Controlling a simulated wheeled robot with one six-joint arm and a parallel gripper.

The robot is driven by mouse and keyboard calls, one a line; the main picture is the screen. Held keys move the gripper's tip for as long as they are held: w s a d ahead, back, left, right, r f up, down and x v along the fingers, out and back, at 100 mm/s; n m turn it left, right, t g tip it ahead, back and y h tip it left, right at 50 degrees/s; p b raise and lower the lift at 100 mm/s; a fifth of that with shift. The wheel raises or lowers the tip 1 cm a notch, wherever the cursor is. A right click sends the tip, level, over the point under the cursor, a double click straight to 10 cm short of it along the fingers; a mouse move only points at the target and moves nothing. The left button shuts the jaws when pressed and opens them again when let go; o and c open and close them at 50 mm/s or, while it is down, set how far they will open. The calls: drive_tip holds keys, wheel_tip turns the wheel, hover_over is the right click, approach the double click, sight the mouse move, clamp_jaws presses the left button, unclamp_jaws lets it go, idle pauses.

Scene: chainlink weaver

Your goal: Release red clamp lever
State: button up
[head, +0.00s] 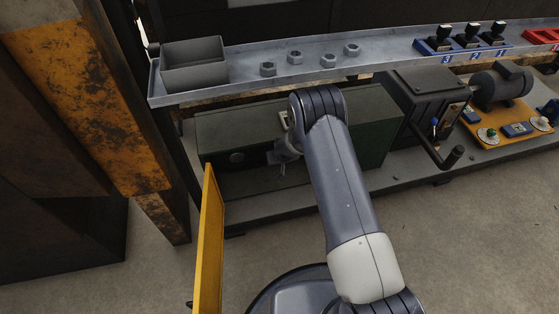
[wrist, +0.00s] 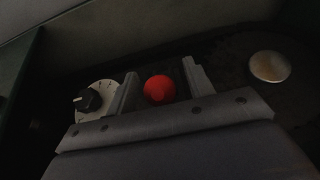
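In the wrist view a round red knob (wrist: 159,90), which looks like the end of the red clamp lever, shows between the two fingers of my gripper (wrist: 160,87). The fingers are apart, with a narrow dark gap on each side of the knob. I cannot tell how deep the knob sits relative to the fingertips. The lever's shaft is hidden. In the head view my gripper (head: 282,166) is at the front of the dark green machine housing (head: 230,127), partly hidden by my arm. The red knob does not show there.
A black knob on a white dial (wrist: 88,100) is left of the fingers; a round metal disc (wrist: 270,66) is to the right. A yellow panel (head: 209,240) stands at the housing's front left. A crank handle (head: 452,158) juts out right. A shelf (head: 385,62) with nuts runs above.

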drive_tip(key=shift+s+d+r+p, duration=0.15)
drive_tip(key=shift+s+r+p, duration=0.05)
drive_tip(key=shift+r+p, duration=0.2)
drive_tip(key=s+d+r+p, duration=0.1)
drive_tip(key=s+d+p, duration=0.1)
drive_tip(key=s, duration=1)
drive_tip(key=shift+s+d+r+p, duration=0.25)
drive_tip(key=shift+d+r+p, duration=0.15)
drive_tip(key=shift+d, duration=0.35)
drive_tip(key=shift+w, duration=0.1)
drive_tip(key=w+a+b, duration=0.1)
drive_tip(key=w, duration=0.3)
drive_tip(key=w+a+f+b, duration=0.1)
drive_tip(key=w, duration=0.3)
drive_tip(key=w+a+f+b, duration=0.1)
drive_tip(key=w, duration=0.3)
drive_tip(key=shift+w+a, duration=0.1)
drive_tip(key=shift+a, duration=0.15)
drive_tip(key=shift+w+f+b, duration=0.25)
drive_tip(key=shift+f+b, duration=0.05)
drive_tip(key=shift+f, duration=0.1)
